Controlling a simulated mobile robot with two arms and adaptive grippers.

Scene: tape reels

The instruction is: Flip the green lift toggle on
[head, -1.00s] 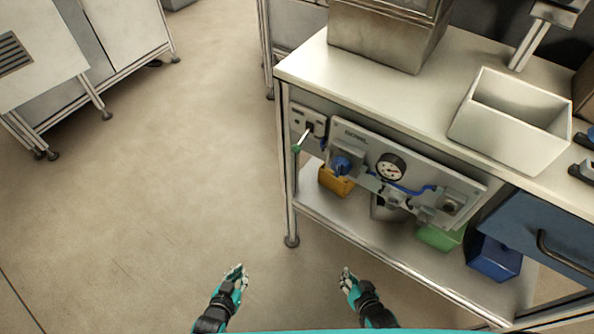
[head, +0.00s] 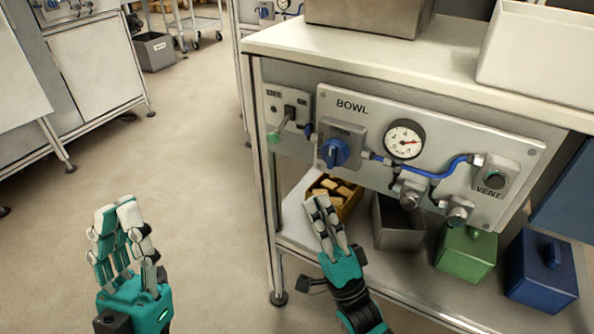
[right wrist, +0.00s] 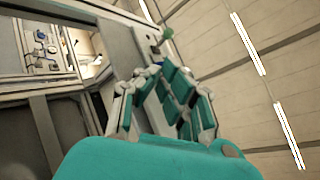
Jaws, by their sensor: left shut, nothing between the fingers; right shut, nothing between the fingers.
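The green-tipped lift toggle (head: 273,137) is a short lever sticking out of a small grey plate (head: 289,110) at the left end of the bench's front panel. Its tip points down and toward me. In the right wrist view the green tip (right wrist: 168,34) shows beyond my fingers. My right gripper (head: 322,208) is shut and empty, below the panel and down to the right of the toggle, apart from it. It fills the middle of the right wrist view (right wrist: 165,85). My left gripper (head: 120,215) is shut and empty over the floor at the left.
The BOWL panel (head: 360,105) beside the toggle carries a blue knob (head: 334,152), a gauge (head: 404,139) and a VENT button (head: 494,178). A yellow bin (head: 350,203), green box (head: 466,254) and blue box (head: 541,270) stand on the lower shelf. Floor left of the bench is clear.

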